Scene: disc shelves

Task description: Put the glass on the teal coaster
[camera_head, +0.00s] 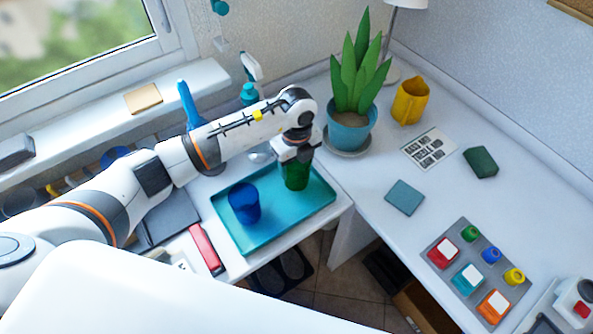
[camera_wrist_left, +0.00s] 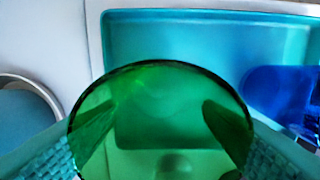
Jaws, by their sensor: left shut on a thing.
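A green see-through glass (camera_head: 297,178) is upright at the back right part of the teal tray (camera_head: 262,236). My left gripper (camera_head: 296,160) is shut on its upper part from above. I cannot tell whether the glass touches the tray. In the left wrist view, the green glass (camera_wrist_left: 160,115) fills the middle, with a finger on each side. A blue glass (camera_head: 244,204) stands on the tray to the left, and it also shows in the left wrist view (camera_wrist_left: 282,98). The square teal coaster (camera_head: 404,197) lies bare on the right-hand desk. My right gripper is not in view.
A potted plant (camera_head: 351,128) stands on a saucer behind the coaster. A yellow mug (camera_head: 410,101), a printed card (camera_head: 428,149) and a dark green block (camera_head: 481,162) are nearby. A grey button panel (camera_head: 465,251) lies in front. The desk around the coaster is clear.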

